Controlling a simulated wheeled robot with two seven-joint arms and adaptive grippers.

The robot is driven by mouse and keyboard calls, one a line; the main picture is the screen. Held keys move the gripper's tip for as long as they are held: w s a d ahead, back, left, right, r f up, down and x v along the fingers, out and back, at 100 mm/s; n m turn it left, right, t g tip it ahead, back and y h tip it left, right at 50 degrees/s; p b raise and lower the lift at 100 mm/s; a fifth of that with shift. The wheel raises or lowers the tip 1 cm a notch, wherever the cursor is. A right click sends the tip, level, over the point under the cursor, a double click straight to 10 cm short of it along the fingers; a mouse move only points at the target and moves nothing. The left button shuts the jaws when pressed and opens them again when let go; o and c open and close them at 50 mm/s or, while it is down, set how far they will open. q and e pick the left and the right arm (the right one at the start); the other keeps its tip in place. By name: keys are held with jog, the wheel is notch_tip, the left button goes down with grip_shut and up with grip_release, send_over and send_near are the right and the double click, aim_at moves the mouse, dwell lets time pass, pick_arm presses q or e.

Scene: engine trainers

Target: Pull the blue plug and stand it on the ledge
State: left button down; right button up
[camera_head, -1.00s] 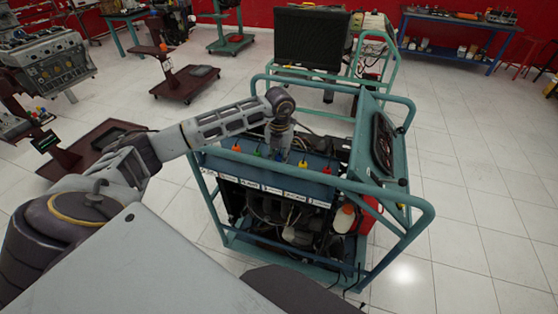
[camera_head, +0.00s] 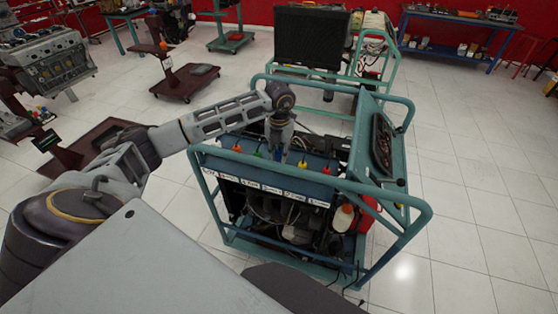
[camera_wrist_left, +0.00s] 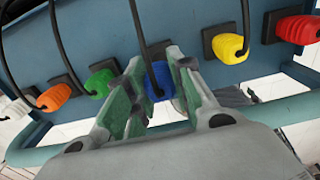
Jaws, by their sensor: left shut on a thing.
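The blue plug (camera_wrist_left: 157,83) with its black cable sits between the fingers of my left gripper (camera_wrist_left: 152,90) in the wrist view. The gripper is shut on it; the fingers hide its sides. A black socket plate shows just behind the plug. I cannot tell whether the plug is still seated. In the head view my left gripper (camera_head: 279,148) points down at the row of plugs, and the blue plug is hard to make out there. The blue panel (camera_head: 228,158) carries the row, with white labels along its front. My right gripper is not in view.
Orange (camera_wrist_left: 54,96), green (camera_wrist_left: 100,83), yellow (camera_wrist_left: 229,48) and red (camera_wrist_left: 298,29) plugs with hanging cables flank the blue one closely. A teal tube frame (camera_head: 420,215) surrounds the engine trainer. A tilted instrument panel (camera_head: 383,145) stands at its right.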

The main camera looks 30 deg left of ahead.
pick_arm(q)
jog(key=shift+r+p, duration=0.6)
jog(key=shift+r, duration=0.65)
jog(key=shift+w, duration=0.1)
